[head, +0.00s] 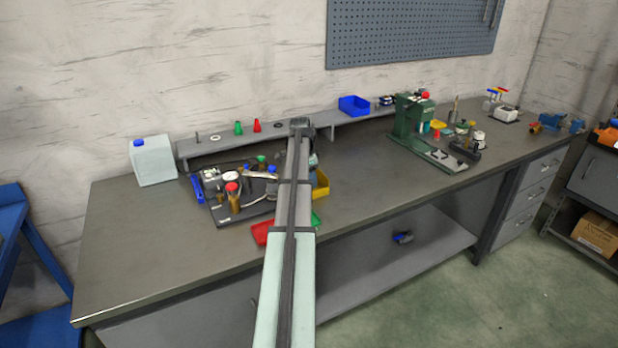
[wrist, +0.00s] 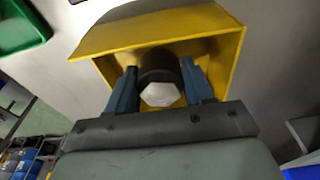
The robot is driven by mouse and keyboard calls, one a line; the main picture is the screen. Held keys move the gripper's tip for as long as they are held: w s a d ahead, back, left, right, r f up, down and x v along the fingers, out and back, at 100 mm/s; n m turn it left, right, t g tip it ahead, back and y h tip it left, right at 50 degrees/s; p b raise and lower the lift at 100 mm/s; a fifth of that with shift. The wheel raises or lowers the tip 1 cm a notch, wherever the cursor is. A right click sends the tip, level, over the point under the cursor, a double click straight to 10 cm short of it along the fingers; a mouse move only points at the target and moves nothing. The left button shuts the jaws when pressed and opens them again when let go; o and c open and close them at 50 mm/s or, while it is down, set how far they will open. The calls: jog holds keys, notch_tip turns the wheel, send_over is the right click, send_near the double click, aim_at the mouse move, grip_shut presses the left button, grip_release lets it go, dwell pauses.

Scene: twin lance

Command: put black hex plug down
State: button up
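In the wrist view, a black hex plug (wrist: 158,65), round and dark with a pale six-sided end face, sits between the two blue fingers of my gripper (wrist: 159,72). The fingers touch it on both sides. Behind and around the plug is the open inside of a yellow bin (wrist: 150,32). I cannot tell whether the plug touches the bin. In the head view, the yellow bin (head: 322,186) shows partly behind my arm, on the bench. My gripper's fingers and the plug are hidden there.
A green bin (wrist: 18,27) lies beside the yellow one; a red bin (head: 262,232) is at the bench's front edge. A dark board (head: 250,212) with several parts stands left of my arm. The bench (head: 370,160) is clear between my arm and the green press (head: 408,118).

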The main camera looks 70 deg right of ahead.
jog(key=o, duration=0.4)
jog(key=shift+c, duration=0.2)
jog(key=shift+r, duration=0.1)
notch_tip(320, 180, up, 12)
jog(key=w+a, duration=0.1)
jog(key=shift+w, duration=0.15)
jog(key=shift+a, duration=0.1)
